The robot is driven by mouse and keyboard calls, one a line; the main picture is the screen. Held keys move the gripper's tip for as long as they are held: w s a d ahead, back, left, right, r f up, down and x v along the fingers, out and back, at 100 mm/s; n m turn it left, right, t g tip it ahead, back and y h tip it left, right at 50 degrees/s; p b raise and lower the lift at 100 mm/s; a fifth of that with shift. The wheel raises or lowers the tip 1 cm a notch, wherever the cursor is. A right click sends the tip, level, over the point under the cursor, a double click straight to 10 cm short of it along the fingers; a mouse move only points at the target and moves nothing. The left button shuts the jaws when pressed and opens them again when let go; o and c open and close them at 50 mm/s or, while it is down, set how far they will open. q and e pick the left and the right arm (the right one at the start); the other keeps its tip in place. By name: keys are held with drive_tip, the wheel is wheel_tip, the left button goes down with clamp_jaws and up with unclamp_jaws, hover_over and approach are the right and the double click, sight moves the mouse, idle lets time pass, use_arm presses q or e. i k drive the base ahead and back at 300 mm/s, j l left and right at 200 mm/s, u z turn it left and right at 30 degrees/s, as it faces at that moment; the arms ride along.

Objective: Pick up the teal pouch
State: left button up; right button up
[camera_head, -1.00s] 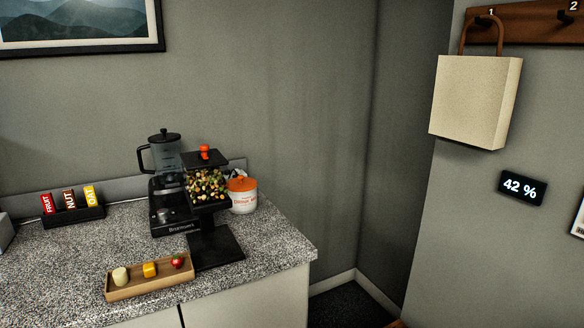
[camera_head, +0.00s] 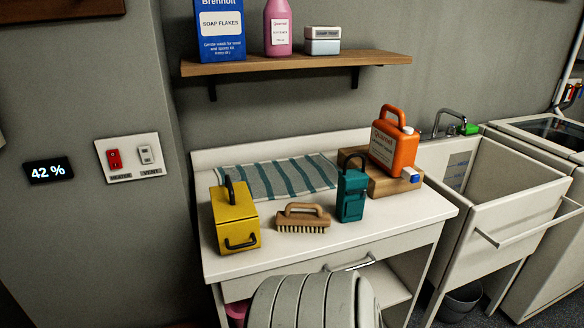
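The teal pouch (camera_head: 351,196) stands upright on the white counter (camera_head: 228,264), with a dark loop handle on top. It is right of a wooden scrub brush (camera_head: 303,218) and in front of the wooden block under an orange jug. Neither of my grippers shows in the head view, so I cannot see how they stand.
A yellow box (camera_head: 235,217) stands at the counter's left, and a striped towel (camera_head: 278,180) lies behind. The orange jug (camera_head: 393,149) sits on a wooden block. A shelf (camera_head: 298,64) overhangs the back. A ribbed grey object (camera_head: 312,301) stands in front; a sink (camera_head: 507,198) is at right.

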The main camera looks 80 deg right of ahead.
sight(352, 187)
drive_tip(key=z, duration=2.9)
